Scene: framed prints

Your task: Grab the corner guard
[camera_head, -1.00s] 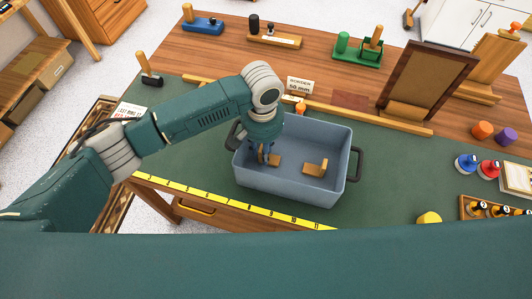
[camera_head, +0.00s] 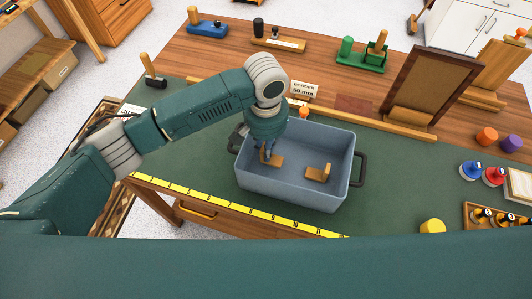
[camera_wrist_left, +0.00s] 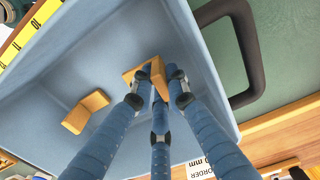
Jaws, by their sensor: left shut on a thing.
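A wooden corner guard (camera_head: 271,161) is at the left end of the grey-blue bin (camera_head: 290,196). My left gripper (camera_head: 267,153) points down into the bin and is shut on this guard. In the left wrist view the left gripper's blue fingers (camera_wrist_left: 158,92) close around the L-shaped guard (camera_wrist_left: 143,73), partly hiding it. A second wooden corner guard (camera_head: 319,173) lies on the bin floor to the right, apart from the gripper; it also shows in the left wrist view (camera_wrist_left: 84,112). My right gripper is not in view.
The bin has dark handles (camera_head: 360,169) at its ends. A yellow ruler (camera_head: 240,210) runs along the front table edge. A wooden rail (camera_head: 390,128) and a brown frame (camera_head: 428,82) stand behind. Colored knobs (camera_head: 481,172) sit at the right.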

